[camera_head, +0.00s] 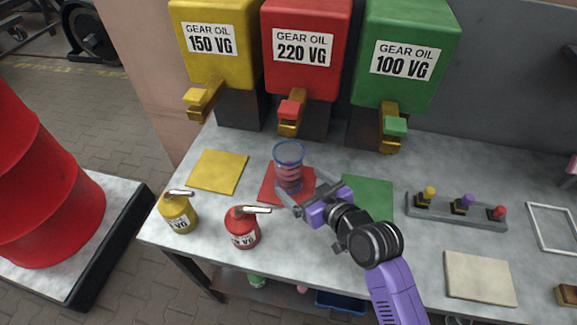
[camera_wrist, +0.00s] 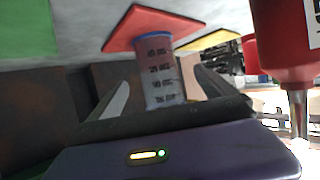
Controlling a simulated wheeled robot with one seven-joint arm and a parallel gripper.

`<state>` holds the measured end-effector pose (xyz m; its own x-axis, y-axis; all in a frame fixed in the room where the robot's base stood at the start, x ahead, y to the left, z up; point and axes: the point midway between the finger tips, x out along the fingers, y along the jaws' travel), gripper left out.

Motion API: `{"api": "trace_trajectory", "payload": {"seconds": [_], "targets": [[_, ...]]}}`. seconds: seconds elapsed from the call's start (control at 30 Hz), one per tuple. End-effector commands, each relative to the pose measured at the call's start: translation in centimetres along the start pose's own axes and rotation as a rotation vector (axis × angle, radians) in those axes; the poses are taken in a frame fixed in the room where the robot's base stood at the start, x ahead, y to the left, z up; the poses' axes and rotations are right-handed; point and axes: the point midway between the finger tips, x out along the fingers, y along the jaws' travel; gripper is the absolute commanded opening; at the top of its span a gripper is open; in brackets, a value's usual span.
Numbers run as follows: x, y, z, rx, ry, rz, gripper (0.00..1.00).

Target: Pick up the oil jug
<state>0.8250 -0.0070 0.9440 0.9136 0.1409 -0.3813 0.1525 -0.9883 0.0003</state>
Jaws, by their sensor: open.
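The oil jug (camera_head: 289,168) is a clear cup with a blue rim and dark markings. It stands upright on the red mat (camera_head: 270,190) below the red dispenser. My gripper (camera_head: 304,188) is open, low over the table on the near side of the jug.
A red oil can (camera_head: 242,230) and a yellow oil can (camera_head: 178,215) stand near the front edge. A lever panel (camera_head: 455,212) lies to the right.

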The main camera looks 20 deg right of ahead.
Motion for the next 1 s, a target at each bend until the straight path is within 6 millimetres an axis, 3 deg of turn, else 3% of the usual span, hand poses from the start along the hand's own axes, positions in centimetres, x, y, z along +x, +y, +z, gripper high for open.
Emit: {"api": "trace_trajectory", "payload": {"seconds": [0.7, 1.0], "targets": [[7.5, 0.5, -0.6, -0.001, -0.002, -0.005, 0.94], [7.9, 0.5, -0.5, -0.001, -0.002, -0.004, 0.94]]}}
